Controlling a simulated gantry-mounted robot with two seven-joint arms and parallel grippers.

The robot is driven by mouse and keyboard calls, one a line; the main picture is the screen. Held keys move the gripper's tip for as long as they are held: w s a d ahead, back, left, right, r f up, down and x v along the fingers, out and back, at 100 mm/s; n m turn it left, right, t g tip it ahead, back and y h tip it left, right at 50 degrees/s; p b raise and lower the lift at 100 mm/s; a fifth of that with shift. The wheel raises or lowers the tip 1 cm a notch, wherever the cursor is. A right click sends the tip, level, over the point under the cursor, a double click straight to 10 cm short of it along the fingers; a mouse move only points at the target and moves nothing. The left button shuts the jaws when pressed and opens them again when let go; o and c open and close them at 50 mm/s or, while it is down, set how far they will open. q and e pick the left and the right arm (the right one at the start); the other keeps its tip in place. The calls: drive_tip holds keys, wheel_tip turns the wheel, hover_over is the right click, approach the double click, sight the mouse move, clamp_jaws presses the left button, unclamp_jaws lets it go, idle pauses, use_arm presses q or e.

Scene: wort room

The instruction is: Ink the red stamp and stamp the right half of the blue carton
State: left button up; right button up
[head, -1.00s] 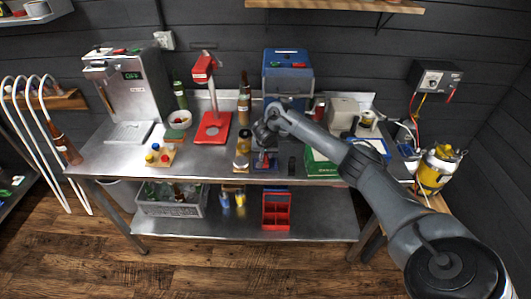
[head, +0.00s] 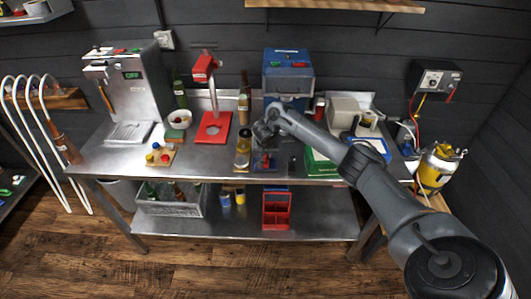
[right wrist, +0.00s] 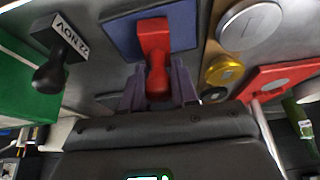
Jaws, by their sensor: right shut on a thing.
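My right gripper (head: 266,139) is over the front middle of the steel table. In the right wrist view its fingers (right wrist: 158,88) are shut on the handle of the red stamp (right wrist: 154,45). The stamp's block is over a flat blue square (right wrist: 184,28); I cannot tell whether they touch. The red stamp is small and partly hidden in the head view (head: 265,161). A blue-edged flat thing (head: 380,149) lies right of the green box; I cannot tell whether it is the blue carton. My left gripper is not in view.
A black stamp marked 22 NOV (right wrist: 62,48) stands close by, with a green box (head: 320,165) beyond it. A jar (head: 243,150), a gold lid (right wrist: 224,70) and a red stand (head: 213,128) are on the other side. A blue machine (head: 288,75) stands behind.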

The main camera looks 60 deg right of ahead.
idle(0.3)
drive_tip(key=shift+f+p, duration=0.15)
drive_tip(key=shift+p, duration=0.15)
idle(0.5)
idle(0.9)
idle(0.4)
drive_tip(key=shift+s+r+p, duration=0.1)
drive_tip(key=shift+r+p, duration=0.65)
drive_tip(key=shift+p, duration=0.5)
wheel_tip(320, 180, up, 2)
drive_tip(key=p, duration=0.2)
drive_tip(key=shift+p, duration=0.35)
wheel_tip(320, 180, up, 4)
drive_tip(key=p, duration=0.5)
drive_tip(key=shift+f, duration=0.15)
